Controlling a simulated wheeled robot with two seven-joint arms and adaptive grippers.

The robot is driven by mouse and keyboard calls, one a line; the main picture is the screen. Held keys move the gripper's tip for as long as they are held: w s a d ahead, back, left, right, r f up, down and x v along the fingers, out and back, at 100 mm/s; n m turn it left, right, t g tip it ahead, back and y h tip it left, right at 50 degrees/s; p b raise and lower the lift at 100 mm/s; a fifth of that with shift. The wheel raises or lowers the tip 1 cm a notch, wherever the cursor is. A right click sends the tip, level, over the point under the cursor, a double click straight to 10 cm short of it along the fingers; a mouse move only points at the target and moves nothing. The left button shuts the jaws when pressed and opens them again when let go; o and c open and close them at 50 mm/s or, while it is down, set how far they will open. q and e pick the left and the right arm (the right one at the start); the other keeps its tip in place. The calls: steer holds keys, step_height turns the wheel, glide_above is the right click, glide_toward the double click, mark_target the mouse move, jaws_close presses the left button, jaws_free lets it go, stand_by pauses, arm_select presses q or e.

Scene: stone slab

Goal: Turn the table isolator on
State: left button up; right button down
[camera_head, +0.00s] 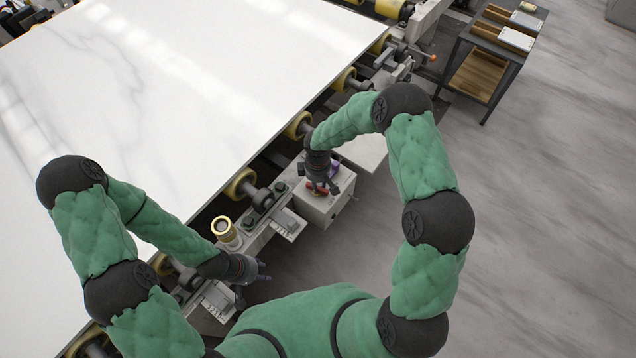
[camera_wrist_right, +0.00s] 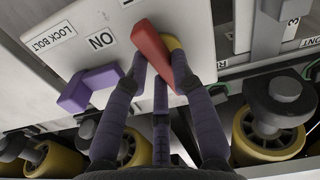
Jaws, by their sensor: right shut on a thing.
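The table isolator is a light grey box (camera_head: 312,207) at the table's edge, below my right gripper in the head view. In the right wrist view its panel (camera_wrist_right: 75,40) carries the labels "ON" and "LOCK BOLT". A red handle (camera_wrist_right: 152,48) with a bit of yellow behind it stands on the panel. My right gripper (camera_wrist_right: 158,75) is shut on the red handle, its dark fingers around it. A purple lock bolt (camera_wrist_right: 90,88) sits left of the handle. My left gripper (camera_head: 262,272) is by the table's lower edge, away from the box; its fingers are too small to judge.
A white marble slab (camera_head: 180,85) lies on yellow rollers (camera_head: 240,184) along the table's edge. A brass-coloured cylinder (camera_head: 225,230) stands near my left gripper. A dark-framed cart (camera_head: 480,75) stands at the upper right. The floor at right is clear.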

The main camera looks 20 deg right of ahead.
steer(key=n+p, duration=0.1)
steer(key=n, duration=0.3)
steer(key=shift+a+n, duration=0.1)
steer(key=shift+n, duration=0.2)
steer(key=n+p, duration=0.1)
steer(key=n, duration=0.2)
steer(key=shift+n, duration=0.4)
steer(key=n+p, duration=0.2)
steer(key=n, duration=0.2)
steer(key=shift+a, duration=0.15)
steer(key=shift+n+p, duration=0.45)
steer(key=shift+n, duration=1.05)
steer(key=c, duration=1)
jaws_free()
steer(key=shift+c, duration=0.2)
